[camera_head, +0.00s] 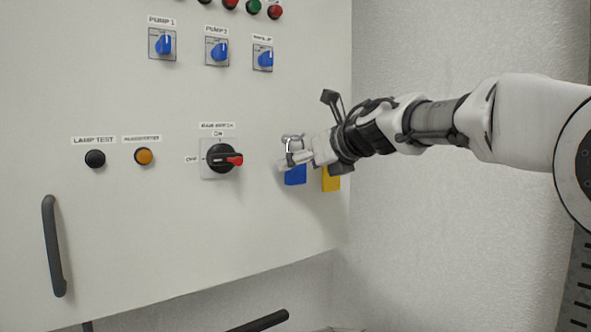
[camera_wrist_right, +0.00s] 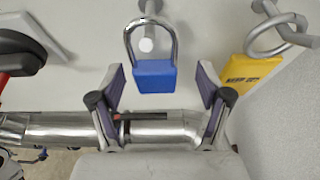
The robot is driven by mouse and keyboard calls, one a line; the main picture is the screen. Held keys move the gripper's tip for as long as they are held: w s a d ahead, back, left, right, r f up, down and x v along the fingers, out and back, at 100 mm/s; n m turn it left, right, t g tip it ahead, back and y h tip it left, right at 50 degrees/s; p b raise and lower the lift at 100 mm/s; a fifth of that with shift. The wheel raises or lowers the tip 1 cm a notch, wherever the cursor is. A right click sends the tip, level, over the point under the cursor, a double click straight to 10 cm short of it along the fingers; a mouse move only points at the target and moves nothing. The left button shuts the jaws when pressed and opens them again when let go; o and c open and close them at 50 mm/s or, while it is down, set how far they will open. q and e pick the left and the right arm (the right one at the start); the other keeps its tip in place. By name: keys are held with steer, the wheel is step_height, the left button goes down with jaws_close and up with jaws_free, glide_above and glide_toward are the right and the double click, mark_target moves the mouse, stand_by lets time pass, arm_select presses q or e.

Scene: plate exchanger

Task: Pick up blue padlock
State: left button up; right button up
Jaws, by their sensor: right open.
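The blue padlock (camera_head: 295,175) hangs by its silver shackle on the lower right of the cabinet panel, partly covered by my right gripper in the head view. My right gripper (camera_head: 285,162) comes in from the right and is close to the padlock. In the right wrist view the blue padlock (camera_wrist_right: 155,75) hangs from a peg, its body just beyond and between the two fingertips. My right gripper (camera_wrist_right: 162,82) is open, with a finger on each side and a visible gap to the padlock. My left gripper is not in view.
A dark door handle (camera_head: 54,246) is at the far left. The panel below the padlocks is clear.

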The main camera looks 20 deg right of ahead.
steer(key=shift+w+a+f, duration=0.15)
steer(key=shift+w+a, duration=0.15)
steer(key=shift+w, duration=0.35)
steer(key=shift+w+a, duration=0.1)
steer(key=shift+a, duration=0.3)
steer(key=shift+d+f, duration=0.15)
steer(key=c, duration=1.3)
